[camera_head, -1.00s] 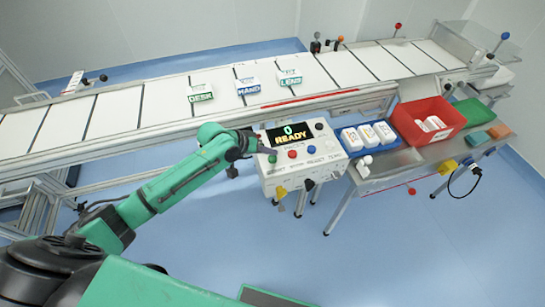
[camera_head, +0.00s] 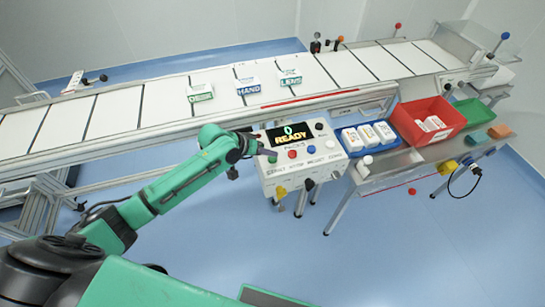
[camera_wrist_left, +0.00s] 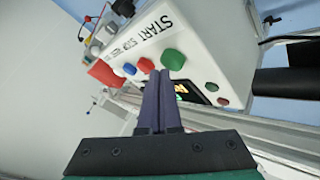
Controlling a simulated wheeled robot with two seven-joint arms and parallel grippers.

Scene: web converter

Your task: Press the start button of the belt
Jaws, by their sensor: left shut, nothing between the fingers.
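The control box (camera_head: 305,171) is a pale cabinet with a lit display (camera_head: 290,137) reading "0 READY". Its green button (camera_wrist_left: 173,59) sits beside the START lettering (camera_wrist_left: 155,27) in the left wrist view. My left gripper (camera_head: 268,150) is shut and empty over the box's left side. In the left wrist view its fingertips (camera_wrist_left: 160,74) are close to the green button, pointing at it. I cannot tell whether they touch it. My right gripper is out of view.
The conveyor belt (camera_head: 110,108) runs behind the box and carries several labelled packs, one reading HAND (camera_head: 247,86). On the right, a metal table (camera_head: 385,175) holds a blue tray (camera_head: 348,139) of white packs, a red bin (camera_head: 447,115) and a green tray (camera_head: 475,111).

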